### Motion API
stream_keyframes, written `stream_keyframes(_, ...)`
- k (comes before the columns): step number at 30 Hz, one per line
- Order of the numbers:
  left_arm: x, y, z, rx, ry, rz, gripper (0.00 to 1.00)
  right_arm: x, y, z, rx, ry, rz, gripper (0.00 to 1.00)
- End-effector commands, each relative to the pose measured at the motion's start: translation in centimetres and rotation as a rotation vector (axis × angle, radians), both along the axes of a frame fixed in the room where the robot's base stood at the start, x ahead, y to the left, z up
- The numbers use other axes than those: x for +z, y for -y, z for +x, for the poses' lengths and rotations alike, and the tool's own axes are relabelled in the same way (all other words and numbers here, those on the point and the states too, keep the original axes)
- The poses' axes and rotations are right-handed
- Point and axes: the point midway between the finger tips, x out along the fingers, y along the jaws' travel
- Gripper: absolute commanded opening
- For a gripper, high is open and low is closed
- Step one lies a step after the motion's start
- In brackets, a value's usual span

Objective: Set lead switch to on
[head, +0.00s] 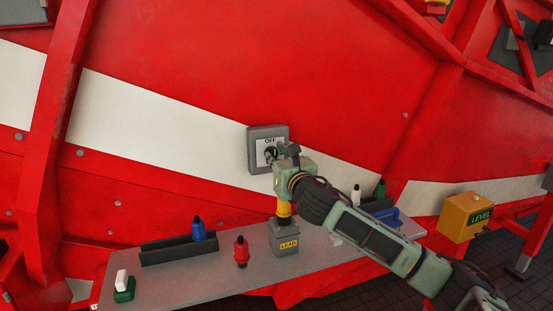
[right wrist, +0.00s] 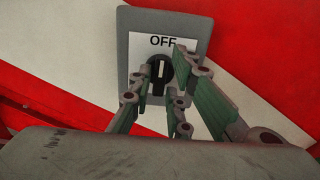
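A grey switch box (head: 255,150) with a white plate is fixed to the red wall; it also shows in the right wrist view (right wrist: 135,52). The plate reads OFF. Its black rotary knob (right wrist: 160,76) has a pale pointer mark standing about upright, toward the OFF word. My right gripper (head: 272,155) is at the front of the box and hides part of the plate. In the right wrist view, the fingers of the right gripper (right wrist: 162,92) are spread on either side of the knob; contact cannot be told. My left gripper is not in view.
Below, a grey shelf (head: 200,282) holds a grey box marked LEAD (head: 284,240) with a yellow part on top, a red plug (head: 241,252), a blue plug (head: 198,229) and a green-and-white piece (head: 124,287). A yellow LEVEL box (head: 466,217) is at right.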

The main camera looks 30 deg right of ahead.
Motion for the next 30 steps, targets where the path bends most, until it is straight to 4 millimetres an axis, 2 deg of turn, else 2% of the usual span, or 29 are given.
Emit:
stream_keyframes(5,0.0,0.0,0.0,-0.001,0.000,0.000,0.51,0.0,0.0,0.0,0.000,0.000,0.000,0.00)
stream_keyframes(17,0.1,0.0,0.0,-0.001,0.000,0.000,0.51,0.0,0.0,0.0,0.000,0.004,0.022,0.00)
stream_keyframes(23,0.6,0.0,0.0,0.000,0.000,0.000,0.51,0.0,0.0,0.0,0.001,0.023,0.104,0.00)
stream_keyframes(30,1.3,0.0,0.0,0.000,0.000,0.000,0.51,0.0,0.0,0.0,0.000,0.067,0.291,0.00)
